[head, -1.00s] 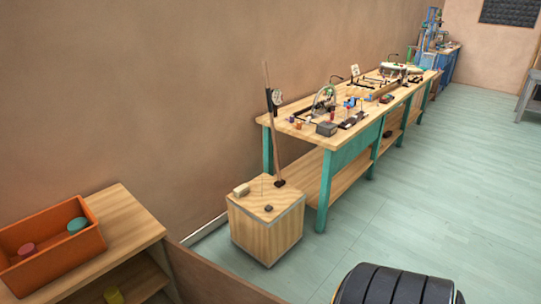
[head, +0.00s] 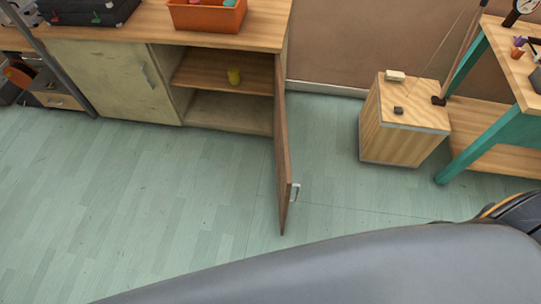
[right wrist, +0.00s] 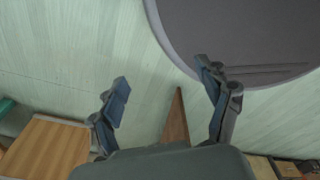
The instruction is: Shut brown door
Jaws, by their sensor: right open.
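The brown door (head: 282,160) of the low cabinet stands wide open in the head view. It swings out toward me from the right side of the open compartment, with a small metal handle (head: 296,191) near its free edge. In the right wrist view a narrow brown piece, apparently the door (right wrist: 176,120), shows between the fingers. My right gripper (right wrist: 162,76) is open with its fingers spread. I cannot tell whether it touches the door. My left gripper is in neither view.
The cabinet top (head: 150,32) holds an orange bin (head: 207,18). A wooden box (head: 400,122) stands right of the door. The floor (head: 130,200) left of the door is clear.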

